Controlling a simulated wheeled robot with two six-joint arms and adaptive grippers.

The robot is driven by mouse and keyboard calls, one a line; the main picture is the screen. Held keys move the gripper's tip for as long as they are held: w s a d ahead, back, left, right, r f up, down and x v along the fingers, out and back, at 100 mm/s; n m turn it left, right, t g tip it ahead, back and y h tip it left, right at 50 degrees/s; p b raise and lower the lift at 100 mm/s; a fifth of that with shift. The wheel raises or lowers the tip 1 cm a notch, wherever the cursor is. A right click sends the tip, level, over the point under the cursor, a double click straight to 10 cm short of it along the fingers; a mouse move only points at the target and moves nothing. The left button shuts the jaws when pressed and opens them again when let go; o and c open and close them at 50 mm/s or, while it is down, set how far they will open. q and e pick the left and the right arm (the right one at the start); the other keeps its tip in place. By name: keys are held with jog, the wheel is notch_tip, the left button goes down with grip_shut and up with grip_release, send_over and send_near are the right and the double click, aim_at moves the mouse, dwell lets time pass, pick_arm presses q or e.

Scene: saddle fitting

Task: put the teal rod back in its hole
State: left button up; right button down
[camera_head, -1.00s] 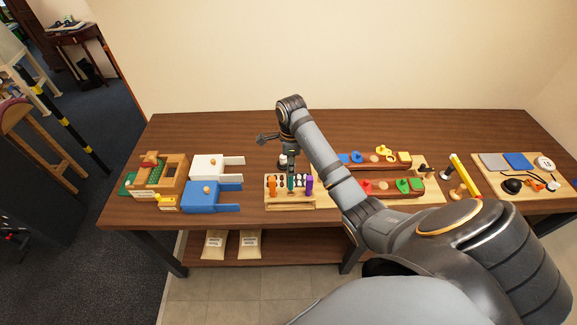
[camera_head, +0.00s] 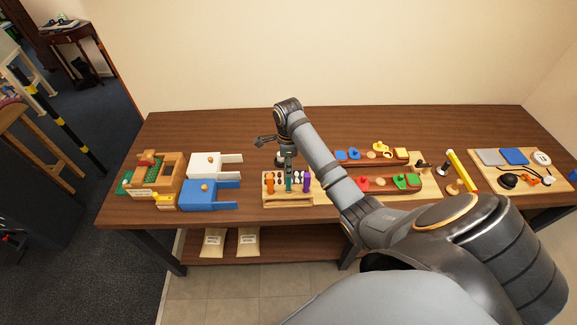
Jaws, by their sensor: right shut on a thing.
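A small wooden rack (camera_head: 287,203) stands near the table's front edge, left of centre. It holds an orange rod (camera_head: 270,184) at its left and a purple rod (camera_head: 306,181) at its right. The teal rod (camera_head: 289,184) is between them, upright, at the rack's middle. My right gripper (camera_head: 289,171) points down over the rack and is shut on the upper part of the teal rod. The rod's lower end is too small to tell whether it sits in a hole. My left gripper is not in view.
White (camera_head: 206,164) and blue (camera_head: 200,197) blocks and a wooden box (camera_head: 164,169) stand left of the rack. Boards with coloured shapes (camera_head: 384,182) lie close to its right, partly behind my right arm. The table (camera_head: 215,130) is clear at the back.

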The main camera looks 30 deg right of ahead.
aim_at(288, 178)
jog(key=shift+f+b, duration=0.35)
jog(key=shift+f, duration=2.8)
jog(key=c, duration=1.1)
grip_release()
notch_tip(288, 178, up, 8)
jog(key=shift+f, duration=0.25)
